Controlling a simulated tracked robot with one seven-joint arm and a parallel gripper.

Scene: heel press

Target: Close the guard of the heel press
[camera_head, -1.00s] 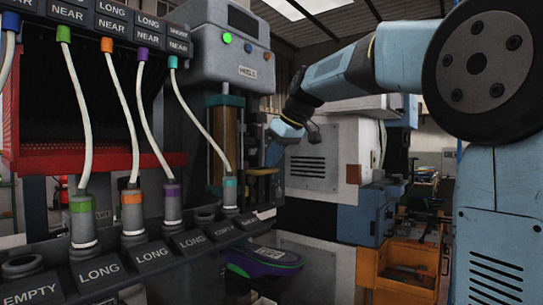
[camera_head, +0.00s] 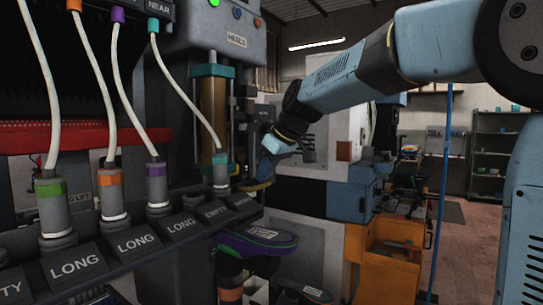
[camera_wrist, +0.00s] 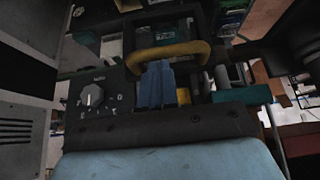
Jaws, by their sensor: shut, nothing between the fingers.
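The heel press (camera_head: 215,28) stands at upper centre in the head view, its grey head labelled HEELS above a brass-coloured column. A curved yellow handle (camera_wrist: 182,48), apparently the guard's, spans the upper middle of the wrist view. In the head view its yellow (camera_head: 257,187) shows only as a small piece low on the press. The guard panel itself is hard to make out. My gripper (camera_wrist: 158,66) is shut and empty, its blue fingers pointing at the handle with their tips just at it. Contact cannot be told. My gripper also shows beside the press in the head view (camera_head: 264,168).
A rack of labelled sockets (camera_head: 140,238) with hoses runs across the front left. A dark panel with a selector knob (camera_wrist: 93,96) is left of my fingers. A purple and green shoe (camera_head: 258,240) lies below the press. An orange cabinet (camera_head: 385,262) stands right; floor is open beyond.

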